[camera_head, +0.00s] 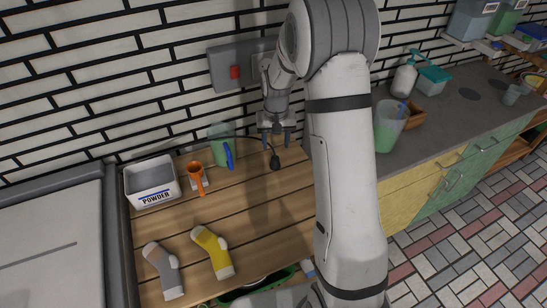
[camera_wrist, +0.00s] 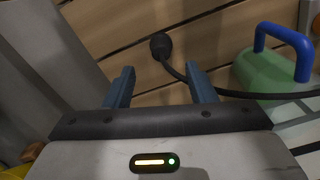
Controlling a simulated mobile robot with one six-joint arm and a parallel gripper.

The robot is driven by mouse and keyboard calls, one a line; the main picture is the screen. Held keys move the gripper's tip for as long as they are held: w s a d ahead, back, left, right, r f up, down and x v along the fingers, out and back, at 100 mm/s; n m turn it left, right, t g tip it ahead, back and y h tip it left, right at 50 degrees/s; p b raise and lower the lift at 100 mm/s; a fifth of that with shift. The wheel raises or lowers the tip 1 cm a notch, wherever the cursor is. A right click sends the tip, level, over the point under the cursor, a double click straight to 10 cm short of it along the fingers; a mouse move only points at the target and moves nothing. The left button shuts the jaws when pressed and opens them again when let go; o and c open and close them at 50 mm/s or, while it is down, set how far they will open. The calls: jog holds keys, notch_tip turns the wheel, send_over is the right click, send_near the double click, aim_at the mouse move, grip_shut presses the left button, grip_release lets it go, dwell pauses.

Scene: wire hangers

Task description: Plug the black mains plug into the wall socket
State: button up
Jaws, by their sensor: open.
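The black mains plug (camera_head: 275,162) hangs or rests at the end of its dark cable, near the wooden worktop's back; I cannot tell whether it touches the wood. In the wrist view the plug (camera_wrist: 160,46) lies beyond the fingertips, roughly midway between them, apart from both. My gripper (camera_head: 276,141) points down, open and empty, just above the plug in the head view. It also shows in the wrist view (camera_wrist: 160,78). A grey wall panel (camera_head: 222,70) with a red part (camera_head: 235,73) is on the brick wall; my arm hides its right side. The socket face is not clear.
A green jug (camera_head: 217,131) with a blue handle stands left of the plug, the cable passing by it. A grey counter (camera_head: 455,108) is right.

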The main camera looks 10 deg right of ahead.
aim_at(275, 158)
jog(key=shift+w+f, duration=0.2)
jog(key=shift+f, duration=0.05)
jog(key=shift+a+f+p, duration=0.1)
jog(key=shift+f+p, duration=0.8)
jog(key=shift+f, duration=3)
jog(key=c, duration=0.9)
jog(key=shift+o, duration=0.2)
notch_tip(275, 158, up, 10)
jog(key=shift+r+b, duration=0.1)
jog(key=shift+b, duration=0.7)
jog(key=shift+s, duration=0.1)
